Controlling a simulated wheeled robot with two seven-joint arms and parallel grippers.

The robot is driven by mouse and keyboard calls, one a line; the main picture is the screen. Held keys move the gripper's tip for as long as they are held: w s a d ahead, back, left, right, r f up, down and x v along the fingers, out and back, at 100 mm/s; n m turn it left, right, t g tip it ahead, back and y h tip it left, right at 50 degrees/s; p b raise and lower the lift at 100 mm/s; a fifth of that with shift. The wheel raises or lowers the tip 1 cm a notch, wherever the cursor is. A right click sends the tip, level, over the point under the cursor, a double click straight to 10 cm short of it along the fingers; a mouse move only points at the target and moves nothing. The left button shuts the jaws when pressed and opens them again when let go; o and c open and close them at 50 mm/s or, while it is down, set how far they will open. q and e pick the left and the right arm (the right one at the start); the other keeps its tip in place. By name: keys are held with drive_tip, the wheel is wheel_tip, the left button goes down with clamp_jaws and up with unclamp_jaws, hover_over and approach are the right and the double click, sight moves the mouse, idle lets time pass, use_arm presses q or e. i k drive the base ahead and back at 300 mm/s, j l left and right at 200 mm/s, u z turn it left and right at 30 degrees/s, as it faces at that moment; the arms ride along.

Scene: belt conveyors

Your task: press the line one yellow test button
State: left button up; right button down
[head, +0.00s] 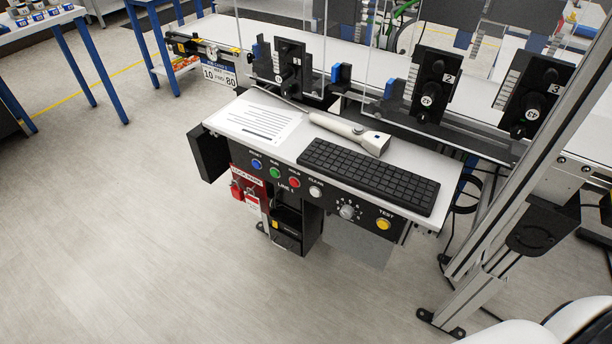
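The yellow test button (383,224) sits at the right end of the black front panel (330,198) of a small desk, under the label TEST. The panel is marked LINE 1. In the same row, from the left, are a blue button (257,164), a green button (275,173), a red button (294,182), a white button (316,192) and a rotary knob (347,211). Nothing covers the yellow button. Neither of my grippers shows in the head view.
A black keyboard (370,176), a handheld scanner (352,133) and a printed sheet (256,122) lie on the desk. A slanted metal post (530,150) rises right of it. A conveyor with black numbered units (437,86) runs behind. The floor (150,235) in front is clear.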

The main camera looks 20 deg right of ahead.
sight(381, 224)
drive_tip(key=l+z, duration=0.75)
drive_tip(key=k+j, duration=0.05)
drive_tip(key=j, duration=0.05)
